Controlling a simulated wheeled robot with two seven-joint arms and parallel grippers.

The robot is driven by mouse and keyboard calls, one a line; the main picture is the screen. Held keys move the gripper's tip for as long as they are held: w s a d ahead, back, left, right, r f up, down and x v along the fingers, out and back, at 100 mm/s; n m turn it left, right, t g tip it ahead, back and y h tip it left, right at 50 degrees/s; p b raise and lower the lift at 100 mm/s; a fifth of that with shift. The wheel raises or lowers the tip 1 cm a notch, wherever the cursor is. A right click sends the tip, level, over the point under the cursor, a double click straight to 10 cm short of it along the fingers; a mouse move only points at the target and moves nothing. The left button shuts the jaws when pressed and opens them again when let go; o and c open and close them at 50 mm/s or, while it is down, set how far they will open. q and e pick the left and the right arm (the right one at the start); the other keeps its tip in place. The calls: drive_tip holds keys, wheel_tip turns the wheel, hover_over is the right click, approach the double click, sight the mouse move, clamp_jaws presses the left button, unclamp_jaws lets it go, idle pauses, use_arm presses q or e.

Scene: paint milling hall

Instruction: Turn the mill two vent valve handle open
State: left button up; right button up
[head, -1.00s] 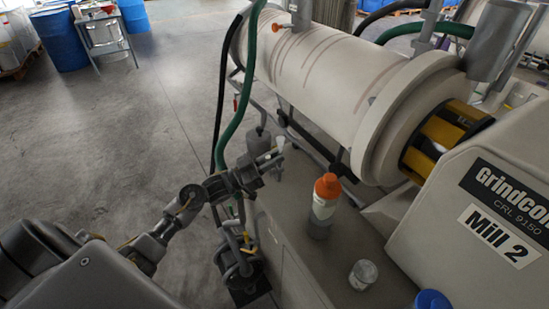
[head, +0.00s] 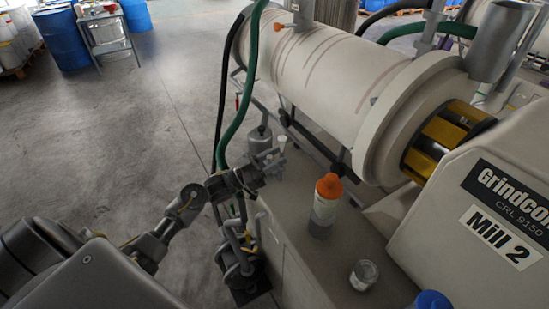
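Mill 2, with its pale drum (head: 330,72) and labelled housing (head: 497,235), fills the right side of the head view. My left gripper (head: 275,162) is over the left edge of the mill's base, beside a small grey canister (head: 260,139) and a small white knob (head: 282,142). Its two fingers look apart, with nothing clearly between them. An orange handle (head: 284,28) sits on the pipe fitting at the drum's top, well beyond the gripper. No label shows which fitting is the vent valve. My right gripper is not in view.
An orange-capped bottle (head: 325,205) and a small jar (head: 363,274) stand on the base right of the gripper. A green hose (head: 238,110) and black hose run behind my wrist. A pump-like unit (head: 236,262) stands below.

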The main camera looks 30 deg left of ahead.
use_arm(q)
drive_tip(key=b+v, duration=0.3)
drive_tip(key=v, duration=0.7)
drive_tip(key=shift+s+a, duration=0.2)
drive_tip(key=shift+a, duration=0.1)
drive_tip(key=shift+f, duration=0.15)
